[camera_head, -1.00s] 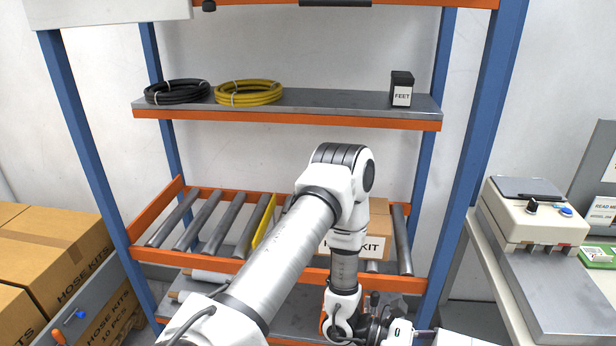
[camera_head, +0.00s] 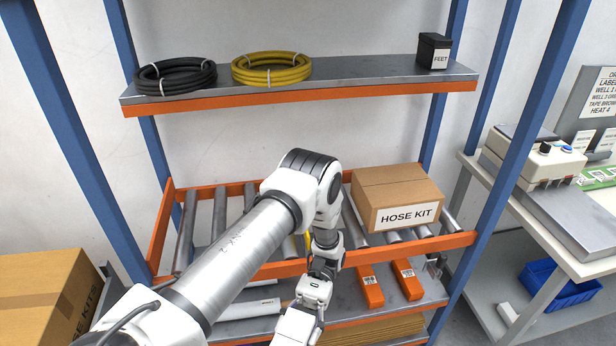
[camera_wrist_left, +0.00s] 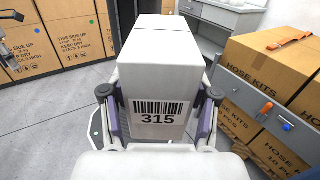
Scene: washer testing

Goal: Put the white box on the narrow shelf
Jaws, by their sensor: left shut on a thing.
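The white box (camera_wrist_left: 158,75) fills the middle of the left wrist view, with a barcode and "315" on its near face. My left gripper (camera_wrist_left: 159,118) is shut on it, a finger on each side. In the head view my left arm reaches in front of the rack and its wrist points down at bottom centre; the fingers are not clear there. The narrow shelf (camera_head: 350,80) is the upper grey board with an orange front edge. It carries a black hose coil (camera_head: 176,77), a yellow hose coil (camera_head: 271,69) and a black FEET box (camera_head: 433,51). My right gripper is out of view.
The shelf is bare between the yellow coil and the FEET box. Below is a roller shelf with a HOSE KIT carton (camera_head: 397,197); orange items (camera_head: 370,288) lie lower. Blue posts (camera_head: 75,130) flank the rack. A bench (camera_head: 560,215) stands right, cartons (camera_head: 40,295) left.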

